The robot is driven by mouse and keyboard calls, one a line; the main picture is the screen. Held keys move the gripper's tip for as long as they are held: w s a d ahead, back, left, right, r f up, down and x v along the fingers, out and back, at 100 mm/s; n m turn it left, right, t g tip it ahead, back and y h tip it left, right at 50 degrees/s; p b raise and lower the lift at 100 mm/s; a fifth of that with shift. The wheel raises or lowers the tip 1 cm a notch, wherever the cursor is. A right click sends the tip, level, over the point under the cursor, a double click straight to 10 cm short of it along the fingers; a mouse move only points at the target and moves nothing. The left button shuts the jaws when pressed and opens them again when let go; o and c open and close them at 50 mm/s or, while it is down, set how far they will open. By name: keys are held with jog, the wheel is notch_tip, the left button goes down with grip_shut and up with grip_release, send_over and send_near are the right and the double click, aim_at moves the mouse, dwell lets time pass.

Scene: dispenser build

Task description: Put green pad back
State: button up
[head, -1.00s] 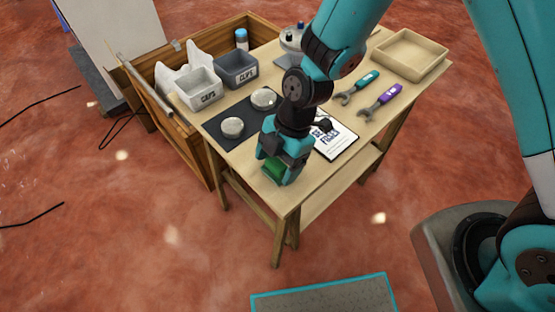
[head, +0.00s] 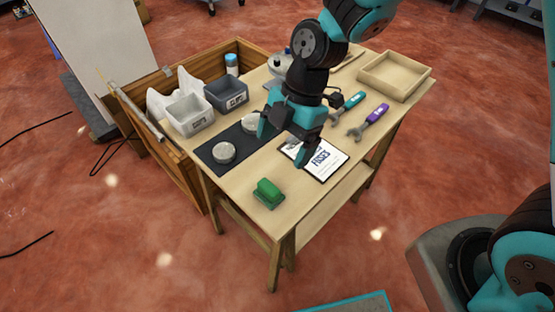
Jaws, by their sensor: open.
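The green pad (head: 268,193) lies on the front corner of the wooden table (head: 238,200), with nothing touching it from above. My gripper (head: 284,150) is open and empty. It hangs over the table behind the pad and a little to its right, apart from it, with its fingers pointing down between the dark mat and the clipboard.
A dark mat (head: 212,152) with two pale round pieces is at left. A white bin (head: 188,115) and a grey bin (head: 226,94) stand behind it.

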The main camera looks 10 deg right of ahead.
jog(key=s+d+r+m+t, duration=0.1)
jog(key=s+d+r+m, duration=0.2)
jog(key=s+r+m, duration=0.3)
jog(key=s+d+r+m+t, duration=0.1)
jog(key=s+d+r+m, duration=0.2)
jog(key=s+r+m, duration=0.3)
notch_tip(320, 180, up, 3)
jog(key=m, duration=0.5)
jog(key=shift+s+d+m+y, duration=0.25)
jog(key=shift+s+m+y, duration=0.05)
jog(key=shift+s+m, duration=0.1)
